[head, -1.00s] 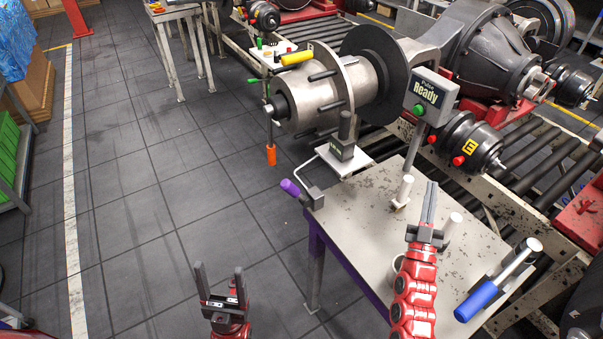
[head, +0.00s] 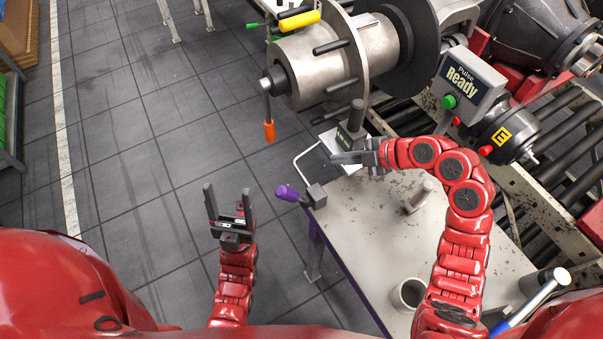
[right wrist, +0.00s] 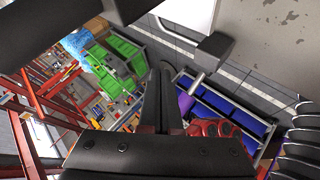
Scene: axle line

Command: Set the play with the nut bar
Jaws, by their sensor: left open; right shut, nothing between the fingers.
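The hub (head: 330,65) with its studs and dark spindle end (head: 272,80) stands at the top middle in the head view. A bar with a purple handle (head: 287,193) and a dark block sits at the table's left corner; its purple handle also shows in the right wrist view (right wrist: 186,103). A tool with an orange handle (head: 269,131) hangs below the spindle end. I cannot tell which tool is the nut bar. My right gripper (head: 335,158) is shut and empty, by the white plate below the hub. My left gripper (head: 226,190) is open and empty above the floor.
The table (head: 370,240) carries a cup (head: 409,293), a light peg (head: 420,195) and a blue-handled bar (head: 502,326) at the lower right. A "Pulse Ready" box (head: 465,82) with a green button stands behind.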

